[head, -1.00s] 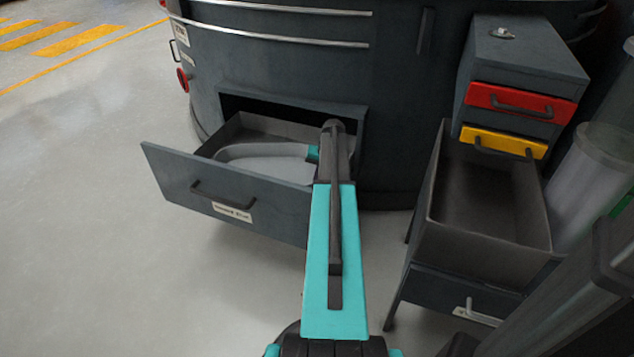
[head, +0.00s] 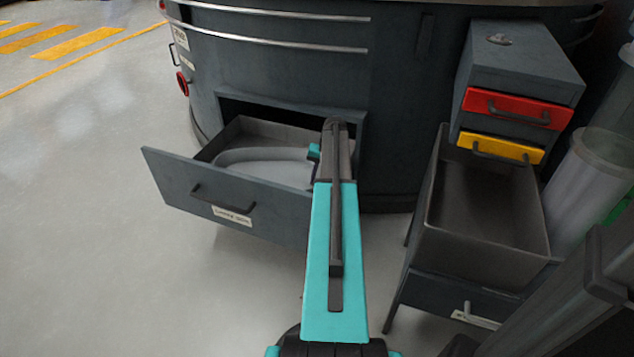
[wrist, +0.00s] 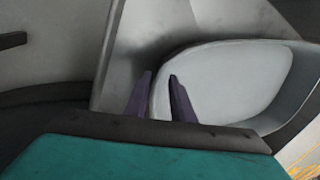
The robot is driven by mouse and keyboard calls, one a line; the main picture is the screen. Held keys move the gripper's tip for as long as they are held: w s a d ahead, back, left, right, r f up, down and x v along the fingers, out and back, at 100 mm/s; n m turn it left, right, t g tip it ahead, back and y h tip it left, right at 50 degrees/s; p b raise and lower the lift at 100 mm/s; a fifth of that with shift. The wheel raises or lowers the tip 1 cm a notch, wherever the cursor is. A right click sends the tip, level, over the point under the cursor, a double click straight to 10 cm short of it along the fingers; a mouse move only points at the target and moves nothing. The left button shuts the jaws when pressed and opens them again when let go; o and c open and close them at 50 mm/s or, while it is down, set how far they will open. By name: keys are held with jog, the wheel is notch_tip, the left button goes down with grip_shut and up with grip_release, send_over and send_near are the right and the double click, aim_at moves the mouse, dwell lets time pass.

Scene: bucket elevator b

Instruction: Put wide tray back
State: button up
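The wide tray (head: 262,160) is a light grey, shallow pan with a rounded rim. It lies inside the pulled-out lower drawer (head: 225,205) of the large dark round housing. In the wrist view the tray (wrist: 235,80) fills the right half, close to the drawer's inner wall. My gripper (wrist: 160,92) is at the tray's near-left rim, one finger on each side of the rim. The fingers stand apart with a visible gap, so the gripper looks open.
Clear tubes stand at the right edge. The floor at the left is free.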

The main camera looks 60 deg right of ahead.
jog(key=p+v, duration=0.2)
jog(key=v, duration=0.7)
dwell(0.6)
